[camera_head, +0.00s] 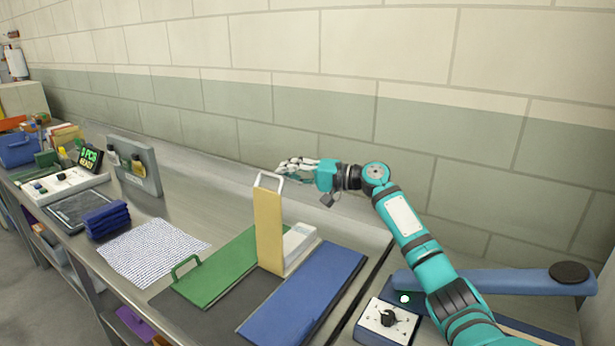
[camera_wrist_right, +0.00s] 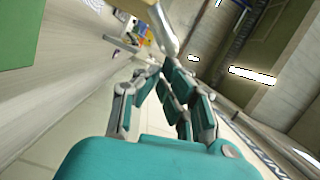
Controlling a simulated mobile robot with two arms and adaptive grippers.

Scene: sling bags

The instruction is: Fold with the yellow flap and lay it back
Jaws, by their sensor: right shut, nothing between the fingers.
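The yellow flap (camera_head: 268,232) stands upright on the folding board, with a pale loop handle (camera_head: 269,177) at its top edge. The green flap (camera_head: 218,270) lies flat to its left, with a green handle. The blue flap (camera_head: 305,298) lies flat to the right. My right gripper (camera_head: 281,169) is shut and empty, just above and behind the pale handle. In the right wrist view its fingers (camera_wrist_right: 152,68) come together close to a pale bar, probably the handle. Whether they touch it cannot be told. My left gripper is not in view.
A white item (camera_head: 298,241) lies behind the yellow flap. A patterned cloth (camera_head: 152,249) and a stack of dark blue cloths (camera_head: 107,221) lie to the left. A control box (camera_head: 386,322) stands near a blue padded press (camera_head: 500,281) under my right arm. A block wall runs behind the bench.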

